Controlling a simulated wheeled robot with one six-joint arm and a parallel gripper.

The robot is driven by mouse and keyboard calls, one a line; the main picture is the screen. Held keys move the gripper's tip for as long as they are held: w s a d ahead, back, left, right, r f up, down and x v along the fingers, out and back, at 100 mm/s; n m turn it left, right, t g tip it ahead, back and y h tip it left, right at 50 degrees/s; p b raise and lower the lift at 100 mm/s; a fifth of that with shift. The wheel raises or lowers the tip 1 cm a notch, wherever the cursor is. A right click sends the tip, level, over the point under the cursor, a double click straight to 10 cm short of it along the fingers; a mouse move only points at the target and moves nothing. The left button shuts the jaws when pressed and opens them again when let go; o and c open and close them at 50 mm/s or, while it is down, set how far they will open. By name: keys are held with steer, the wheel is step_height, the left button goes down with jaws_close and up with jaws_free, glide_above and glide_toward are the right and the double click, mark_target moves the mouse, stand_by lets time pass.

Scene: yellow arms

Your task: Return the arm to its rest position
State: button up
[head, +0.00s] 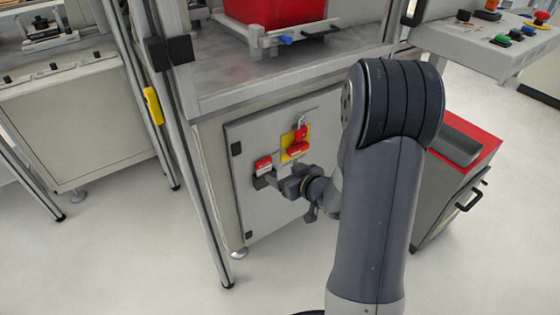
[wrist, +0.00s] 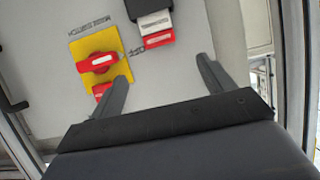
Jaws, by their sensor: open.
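My arm reaches across the head view toward a grey cabinet door (head: 262,215). My gripper (head: 268,180) is by the door, close to a small red-and-white item in a dark holder (head: 263,165). In the wrist view my gripper (wrist: 162,85) has its two fingers spread wide with nothing between them. Beyond the fingers are a yellow main switch plate with a red handle (wrist: 97,62) and the dark holder with the red-and-white item (wrist: 155,25). In the head view the yellow switch plate (head: 287,156) carries a red padlock (head: 301,132).
A red bin (head: 275,10) stands on the worktop above the door. A red-topped drawer cart (head: 440,200) is right of my arm. A button panel (head: 500,40) is at upper right. A metal post (head: 195,180) stands left of the door. Floor at lower left is clear.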

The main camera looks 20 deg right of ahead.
mark_target(265, 163)
steer(key=b+x, duration=0.2)
steer(key=x, duration=0.8)
steer(key=shift+w+a+f, duration=0.15)
steer(key=shift+w+f, duration=0.15)
steer(key=shift+w+r+p, duration=0.1)
steer(key=shift+r+p, duration=0.3)
steer(key=shift+r, duration=0.25)
steer(key=shift+r+p, duration=0.4)
steer(key=shift+r, duration=0.15)
steer(key=shift+f, duration=0.1)
